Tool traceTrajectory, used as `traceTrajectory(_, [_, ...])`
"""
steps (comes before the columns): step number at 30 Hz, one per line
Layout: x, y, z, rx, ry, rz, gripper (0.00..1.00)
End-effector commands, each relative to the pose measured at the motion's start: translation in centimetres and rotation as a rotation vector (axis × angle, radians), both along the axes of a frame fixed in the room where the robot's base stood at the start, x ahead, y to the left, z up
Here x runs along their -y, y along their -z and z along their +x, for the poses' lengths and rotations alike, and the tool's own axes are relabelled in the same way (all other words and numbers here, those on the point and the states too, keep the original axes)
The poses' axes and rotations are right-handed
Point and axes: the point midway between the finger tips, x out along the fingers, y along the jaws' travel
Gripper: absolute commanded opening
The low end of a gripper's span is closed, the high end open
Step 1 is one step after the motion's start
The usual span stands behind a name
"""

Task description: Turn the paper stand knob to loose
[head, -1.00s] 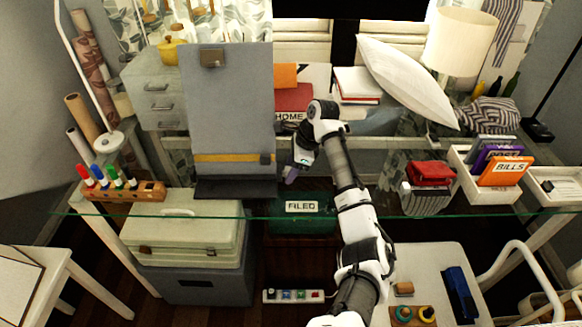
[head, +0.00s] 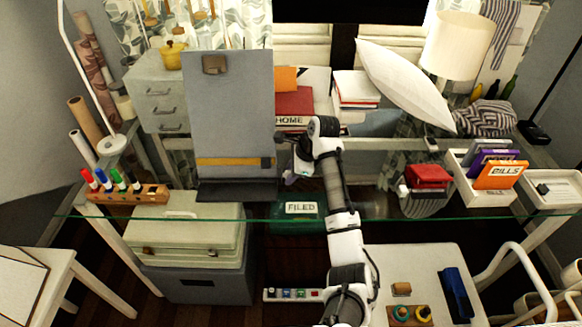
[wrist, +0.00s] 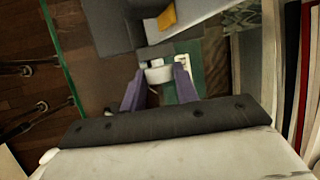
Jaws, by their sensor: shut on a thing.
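The paper stand (head: 228,110) is a tall grey board with a yellow strip and a dark base, upright on the glass desk. A dark block sits at the right end of the strip. In the wrist view the stand (wrist: 102,25) is at the upper left, with the strip (wrist: 167,17) beside it. My gripper (head: 290,178) is at the stand's right side, low down. In the wrist view its purple fingers (wrist: 159,80) are either side of a small pale grey piece, which looks like the knob (wrist: 158,73), and are shut on it. The knob's turn angle cannot be told.
A marker rack (head: 128,192) stands left of the paper stand. A green box labelled FILED (head: 300,222) is below the glass. Red books (head: 294,103) stand behind my gripper. A red pouch (head: 429,176) and a white organiser (head: 478,190) are to the right.

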Motion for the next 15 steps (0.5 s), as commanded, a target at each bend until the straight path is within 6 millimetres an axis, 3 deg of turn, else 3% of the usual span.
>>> traceTrajectory(15, [-0.13,0.72,-0.90,0.463,0.000,0.009,0.07])
